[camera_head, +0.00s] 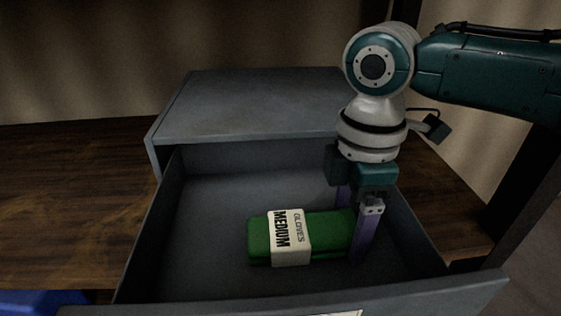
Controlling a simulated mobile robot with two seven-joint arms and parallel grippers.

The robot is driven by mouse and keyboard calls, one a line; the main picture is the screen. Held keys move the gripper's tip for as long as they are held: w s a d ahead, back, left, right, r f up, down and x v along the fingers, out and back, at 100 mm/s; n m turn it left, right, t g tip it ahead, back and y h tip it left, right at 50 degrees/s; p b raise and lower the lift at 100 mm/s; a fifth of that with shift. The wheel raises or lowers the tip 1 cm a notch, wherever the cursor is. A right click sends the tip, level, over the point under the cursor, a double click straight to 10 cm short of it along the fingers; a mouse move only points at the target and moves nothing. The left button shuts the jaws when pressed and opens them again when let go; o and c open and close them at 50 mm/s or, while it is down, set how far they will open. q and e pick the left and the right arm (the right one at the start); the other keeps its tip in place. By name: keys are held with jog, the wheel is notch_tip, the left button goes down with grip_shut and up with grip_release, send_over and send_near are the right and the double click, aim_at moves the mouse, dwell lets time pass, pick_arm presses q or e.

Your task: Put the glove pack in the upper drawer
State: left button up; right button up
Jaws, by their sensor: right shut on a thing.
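The glove pack (328,234) is a green pack with a white label reading "GLOVES MEDIUM". It lies lengthwise across the picture inside the open upper drawer (205,262); I cannot tell whether it touches the drawer floor. My right gripper (355,222) reaches down into the drawer from above and is shut on the pack's right end, one finger behind it and one in front. The fingers hide part of that end. My left gripper is not in view.
The grey cabinet top (250,105) lies behind the drawer. The drawer's front panel (420,296) runs along the bottom of the picture. Inside the drawer, there is free room left of the pack. A brown wooden surface (70,200) surrounds the cabinet. A blue thing (40,302) shows at lower left.

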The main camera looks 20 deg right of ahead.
jog(key=o, duration=1.2)
jog(key=shift+f, duration=0.1)
jog(key=shift+o, duration=0.2)
jog(key=shift+r, duration=0.35)
notch_tip(320, 180, up, 12)
jog(key=p, duration=0.1)
jog(key=shift+f+p, duration=0.2)
jog(key=shift+p, duration=0.1)
